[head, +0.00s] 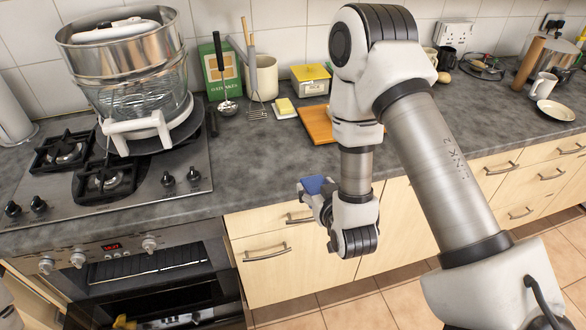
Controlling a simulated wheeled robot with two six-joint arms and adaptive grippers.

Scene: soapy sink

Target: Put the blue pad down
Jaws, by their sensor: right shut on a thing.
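The blue pad (315,185) is small and shows at the front edge of the dark counter, partly covered by my gripper. My right gripper (312,196) is shut on the pad and holds it near the counter's front edge, over the drawer fronts. I cannot tell whether the pad touches the counter (255,180). My left gripper is not in view.
A wooden board (318,122), a butter dish (285,108) and a yellow-lidded box (310,80) stand behind. A hob (190,160) with a large steamer (125,55) is at left. A mug (543,86) and plate (556,110) are at right.

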